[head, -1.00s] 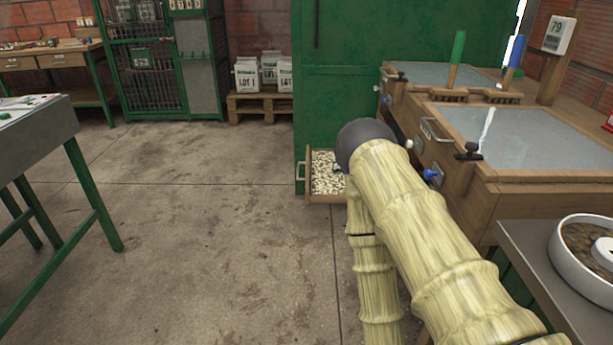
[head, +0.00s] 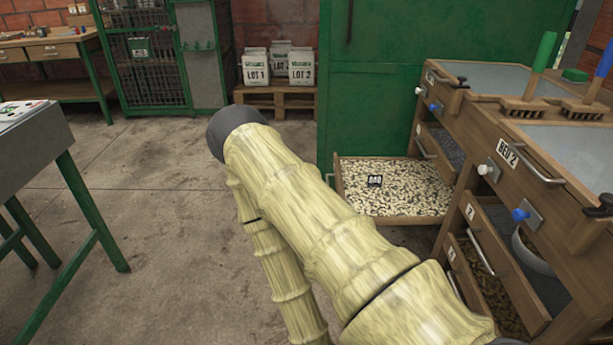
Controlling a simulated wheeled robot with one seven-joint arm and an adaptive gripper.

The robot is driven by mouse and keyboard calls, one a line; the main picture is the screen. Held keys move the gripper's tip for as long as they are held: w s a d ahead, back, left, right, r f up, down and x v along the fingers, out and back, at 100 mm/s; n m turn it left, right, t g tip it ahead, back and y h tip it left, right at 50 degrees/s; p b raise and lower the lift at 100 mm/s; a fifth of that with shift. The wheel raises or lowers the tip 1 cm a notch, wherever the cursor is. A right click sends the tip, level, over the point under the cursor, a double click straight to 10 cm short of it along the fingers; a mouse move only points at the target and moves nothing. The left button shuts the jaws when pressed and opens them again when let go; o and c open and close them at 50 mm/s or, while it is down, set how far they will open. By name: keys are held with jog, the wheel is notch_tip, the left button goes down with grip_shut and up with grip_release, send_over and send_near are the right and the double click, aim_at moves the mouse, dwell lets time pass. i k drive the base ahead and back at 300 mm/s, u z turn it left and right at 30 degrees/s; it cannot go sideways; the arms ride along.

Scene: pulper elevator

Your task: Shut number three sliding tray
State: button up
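A wooden sliding tray (head: 394,219) full of pale beans sticks out to the left from under the far bench, in front of the green cabinet. A small dark sign lies on its beans. I cannot read a number three on this tray. Nearer, low in the near bench, a drawer front (head: 488,238) with a metal handle and a number label shows; a lower tray (head: 493,284) with brown contents is visible beside it. My arm, in a pale yellow sleeve, crosses the middle, left of the trays. My gripper is out of view.
Two benches with grey tops run along the right; one carries a BED 2 label (head: 508,153). Brushes with a green handle (head: 543,52) and a blue handle stand on top. A grey table (head: 40,140) stands at left. The concrete floor between is clear.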

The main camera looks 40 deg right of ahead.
aim_at(412, 192)
jog(key=z, duration=0.15)
jog(key=i, duration=0.7)
jog(key=z, duration=1)
jog(key=i, duration=0.55)
jog(key=z, duration=0.55)
jog(key=k, duration=0.5)
jog(key=u, duration=0.95)
jog(key=i, duration=0.65)
jog(key=z, duration=0.55)
